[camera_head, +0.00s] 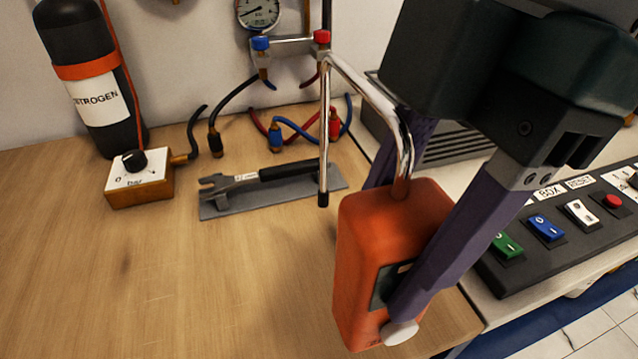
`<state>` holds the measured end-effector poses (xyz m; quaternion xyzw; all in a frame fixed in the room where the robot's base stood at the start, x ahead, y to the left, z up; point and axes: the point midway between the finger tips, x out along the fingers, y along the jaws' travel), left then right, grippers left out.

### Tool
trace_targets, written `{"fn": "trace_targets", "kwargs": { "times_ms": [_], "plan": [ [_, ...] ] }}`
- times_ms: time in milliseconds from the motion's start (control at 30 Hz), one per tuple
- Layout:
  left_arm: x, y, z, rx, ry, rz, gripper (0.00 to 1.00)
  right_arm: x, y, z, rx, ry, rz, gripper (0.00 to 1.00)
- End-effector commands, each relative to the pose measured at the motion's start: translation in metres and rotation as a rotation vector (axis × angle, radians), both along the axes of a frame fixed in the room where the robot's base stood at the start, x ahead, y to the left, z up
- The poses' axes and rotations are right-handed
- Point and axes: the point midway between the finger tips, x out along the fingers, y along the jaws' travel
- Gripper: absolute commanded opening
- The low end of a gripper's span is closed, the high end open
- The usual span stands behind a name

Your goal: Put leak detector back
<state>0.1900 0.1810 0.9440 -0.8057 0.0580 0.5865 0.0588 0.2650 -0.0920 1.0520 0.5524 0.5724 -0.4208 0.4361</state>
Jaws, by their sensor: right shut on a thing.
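The leak detector (365,240) is an orange box with a bent chrome probe (375,92) that rises from its top, arches to the left and hangs down to a dark tip. My right gripper (392,255) is shut on the orange body, with one purple finger across its right side and the other partly hidden behind it. The detector is in front of the bench's right part; I cannot tell whether its bottom touches the bench. My left gripper is not in view.
A wrench lies on a grey holder (215,209) behind the detector. A nitrogen cylinder (90,75), a regulator box (140,180), a gauge manifold (290,45) and hoses stand at the back. A switch panel (560,235) is at right. The bench's front left (150,290) is clear.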

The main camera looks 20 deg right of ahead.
Motion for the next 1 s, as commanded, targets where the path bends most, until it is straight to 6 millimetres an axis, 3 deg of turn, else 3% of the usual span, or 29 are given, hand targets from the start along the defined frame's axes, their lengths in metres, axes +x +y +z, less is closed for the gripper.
{"fn": "trace_targets", "kwargs": {
  "times_ms": [33, 200, 467, 633, 1000],
  "plan": [
    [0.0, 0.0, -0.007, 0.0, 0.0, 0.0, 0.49, -0.001, 0.0, -0.019, 0.001, 0.006, -0.003, 0.0],
    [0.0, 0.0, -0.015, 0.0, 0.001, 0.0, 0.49, 0.0, 0.0, -0.054, 0.0, 0.001, -0.001, 0.0],
    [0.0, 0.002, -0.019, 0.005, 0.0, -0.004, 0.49, 0.0, 0.0, -0.074, 0.002, -0.001, -0.001, 0.0],
    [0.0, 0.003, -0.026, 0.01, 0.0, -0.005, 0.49, 0.0, 0.0, -0.102, 0.0, 0.002, -0.003, 0.0],
    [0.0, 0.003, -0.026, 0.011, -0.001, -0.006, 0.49, 0.001, 0.0, -0.109, 0.001, -0.003, 0.0, 0.0]
  ]
}}
